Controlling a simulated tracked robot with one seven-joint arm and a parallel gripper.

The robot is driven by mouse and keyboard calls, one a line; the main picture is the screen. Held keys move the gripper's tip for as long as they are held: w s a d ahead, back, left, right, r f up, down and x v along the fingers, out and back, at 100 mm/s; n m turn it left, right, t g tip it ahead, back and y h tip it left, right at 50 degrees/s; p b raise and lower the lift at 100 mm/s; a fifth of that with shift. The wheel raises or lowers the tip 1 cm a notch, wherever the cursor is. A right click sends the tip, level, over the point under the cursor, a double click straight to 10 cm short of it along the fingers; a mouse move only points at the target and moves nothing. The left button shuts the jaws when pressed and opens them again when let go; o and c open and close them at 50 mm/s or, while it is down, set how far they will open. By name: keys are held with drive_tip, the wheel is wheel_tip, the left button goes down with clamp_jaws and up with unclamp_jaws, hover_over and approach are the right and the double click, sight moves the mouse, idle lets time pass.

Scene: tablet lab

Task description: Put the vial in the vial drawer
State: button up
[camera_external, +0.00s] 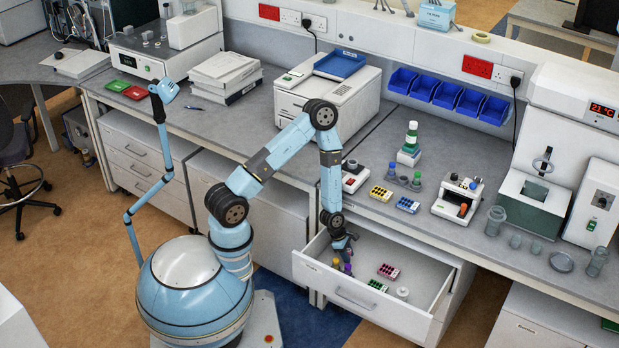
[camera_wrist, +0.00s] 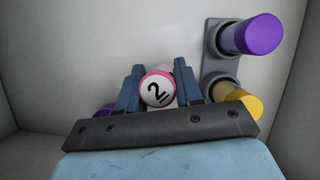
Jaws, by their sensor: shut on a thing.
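The open drawer (camera_external: 352,294) is pulled out below the bench. My gripper (camera_external: 343,244) is down inside its back left part. In the wrist view, my gripper (camera_wrist: 157,74) is shut on a vial with a white top (camera_wrist: 157,91), a pink rim and an underlined black 2. In the external view this vial cannot be made out behind the gripper. Beside it, a grey holder (camera_wrist: 213,62) carries a purple-capped vial (camera_wrist: 258,33) and a yellow-capped vial (camera_wrist: 244,104). Whether the held vial touches the drawer floor cannot be told.
The drawer also holds a pink rack (camera_external: 388,271), a green rack (camera_external: 377,285) and a white round pot (camera_external: 402,292). Another purple cap (camera_wrist: 103,111) shows left of my fingers. The drawer's walls (camera_wrist: 297,100) stand close around. The bench edge is above the drawer's back.

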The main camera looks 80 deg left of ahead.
drive_tip(key=shift+f, duration=0.85)
drive_tip(key=o, duration=1.1)
